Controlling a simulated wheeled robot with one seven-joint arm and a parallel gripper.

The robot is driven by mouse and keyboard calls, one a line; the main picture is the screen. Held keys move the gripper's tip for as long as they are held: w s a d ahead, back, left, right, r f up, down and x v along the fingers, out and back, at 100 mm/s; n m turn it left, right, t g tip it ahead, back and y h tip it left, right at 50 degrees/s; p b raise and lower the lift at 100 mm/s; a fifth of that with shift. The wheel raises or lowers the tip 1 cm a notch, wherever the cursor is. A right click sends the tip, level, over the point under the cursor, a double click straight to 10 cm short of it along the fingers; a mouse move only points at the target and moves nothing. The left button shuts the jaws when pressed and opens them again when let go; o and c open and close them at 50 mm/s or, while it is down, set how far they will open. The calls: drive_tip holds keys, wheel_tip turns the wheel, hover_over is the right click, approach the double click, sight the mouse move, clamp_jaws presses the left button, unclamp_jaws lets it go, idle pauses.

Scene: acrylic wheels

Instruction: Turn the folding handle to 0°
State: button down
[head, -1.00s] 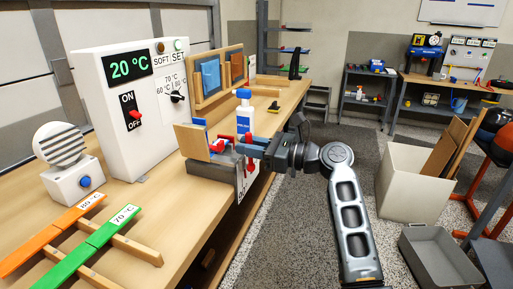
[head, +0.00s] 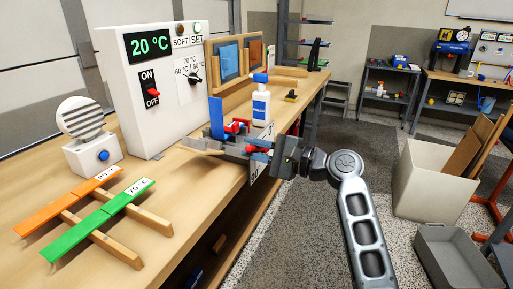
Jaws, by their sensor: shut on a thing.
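The bending fixture (head: 208,147) is mounted at the bench's front edge, with red clamp parts (head: 236,127) on top. A blue sheet (head: 216,119) stands upright in it. A white angle plate (head: 262,168) hangs on its near end, partly covered by my gripper. My gripper (head: 262,152) reaches in from the right at this end and is shut on the folding handle, which is mostly hidden between the fingers. The fixture's grey folding leaf lies about level with the bench. The angle marks are too small to read.
A white control box (head: 160,95) reads 20 °C, with a red ON/OFF switch (head: 152,92). A blue-capped bottle (head: 261,103) stands just behind the fixture. Orange (head: 62,203) and green (head: 100,220) strips lie at front left. A white bin (head: 430,185) stands right of my arm.

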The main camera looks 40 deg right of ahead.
drive_tip(key=shift+s+a+f+n+b, duration=0.1)
drive_tip(key=shift+a+f+n+b, duration=0.1)
drive_tip(key=shift+f+n+b, duration=0.9)
drive_tip(key=shift+s+a+f+n+b, duration=0.15)
drive_tip(key=shift+f+n+b, duration=0.5)
drive_tip(key=shift+n+b, duration=0.8)
drive_tip(key=shift+w+f+n, duration=0.1)
drive_tip(key=shift+n, duration=0.25)
drive_tip(key=c, duration=1.1)
unclamp_jaws()
drive_tip(key=v, duration=0.7)
drive_tip(key=shift+s+d, duration=0.1)
drive_tip(key=shift+s, duration=0.3)
